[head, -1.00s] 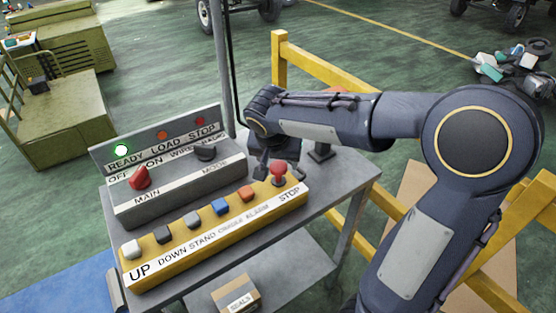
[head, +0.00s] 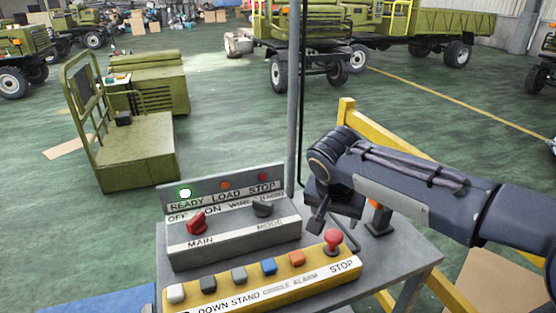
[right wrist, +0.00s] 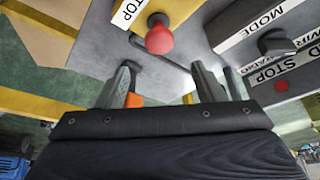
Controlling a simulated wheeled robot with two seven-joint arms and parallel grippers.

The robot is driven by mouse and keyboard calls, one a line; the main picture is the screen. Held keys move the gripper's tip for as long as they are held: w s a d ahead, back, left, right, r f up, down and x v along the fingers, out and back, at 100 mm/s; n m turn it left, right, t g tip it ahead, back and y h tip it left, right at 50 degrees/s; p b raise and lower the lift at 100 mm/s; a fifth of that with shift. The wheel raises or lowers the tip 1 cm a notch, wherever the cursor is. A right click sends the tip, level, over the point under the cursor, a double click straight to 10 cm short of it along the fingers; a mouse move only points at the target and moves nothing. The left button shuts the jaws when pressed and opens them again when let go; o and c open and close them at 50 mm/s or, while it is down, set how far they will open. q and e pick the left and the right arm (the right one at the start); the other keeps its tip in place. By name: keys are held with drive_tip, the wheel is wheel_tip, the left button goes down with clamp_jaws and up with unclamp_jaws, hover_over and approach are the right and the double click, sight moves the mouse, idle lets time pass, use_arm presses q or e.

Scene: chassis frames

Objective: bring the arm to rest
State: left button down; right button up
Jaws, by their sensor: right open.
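My right gripper (head: 334,222) hangs over the back right of the control desk, its arm coming in from the right. In the right wrist view its two fingers (right wrist: 164,82) stand apart with nothing held between them. The red mushroom STOP button (head: 332,238) is on the yellow button box (head: 262,293), just below and in front of the gripper in the head view. The button also shows beyond the fingers in the right wrist view (right wrist: 160,38), apart from them. My left gripper is out of view.
A grey post (head: 293,100) rises behind the desk. A yellow railing (head: 385,125) runs behind my arm.

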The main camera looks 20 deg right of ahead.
drive_tip(key=s+a+f+n+t+y, duration=0.1)
drive_tip(key=s+a+f+n+y, duration=0.1)
drive_tip(key=s, duration=0.8)
drive_tip(key=s+a+f+n+t+y, duration=0.1)
drive_tip(key=s+a+f+n+y, duration=0.2)
drive_tip(key=s, duration=0.6)
wheel_tip(320, 180, down, 3)
drive_tip(key=shift+s+r+n+y, duration=0.1)
drive_tip(key=shift+s+n+y, duration=0.3)
drive_tip(key=shift+n+y, duration=0.4)
